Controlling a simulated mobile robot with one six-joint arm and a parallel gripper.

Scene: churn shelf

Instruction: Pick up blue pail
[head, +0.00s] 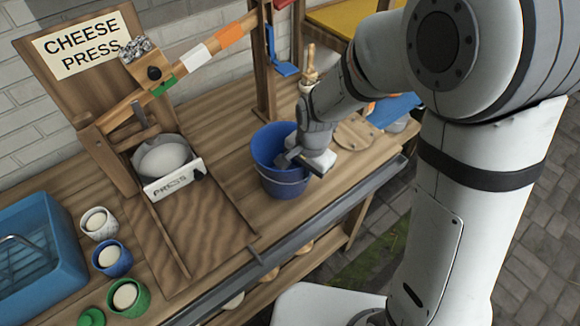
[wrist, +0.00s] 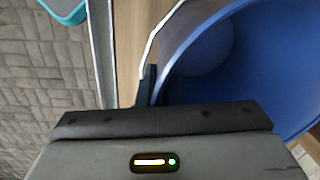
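The blue pail (head: 281,180) stands upright on the wooden bench, with a thin wire handle along its side. My gripper (head: 291,159) is at the pail's right rim in the head view, with dark finger parts over or at the rim. In the wrist view the pail (wrist: 285,60) fills the right side, its inside showing, and the rim runs close to a dark finger (wrist: 148,85). The gripper body covers the bottom of that view. The other fingertip is hidden, so I cannot tell whether the fingers touch or clasp the rim.
A blue basin (head: 40,250) and several small cups are further left. A wooden post (head: 264,70) rises behind the pail. The bench's front edge (head: 300,240) is close.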

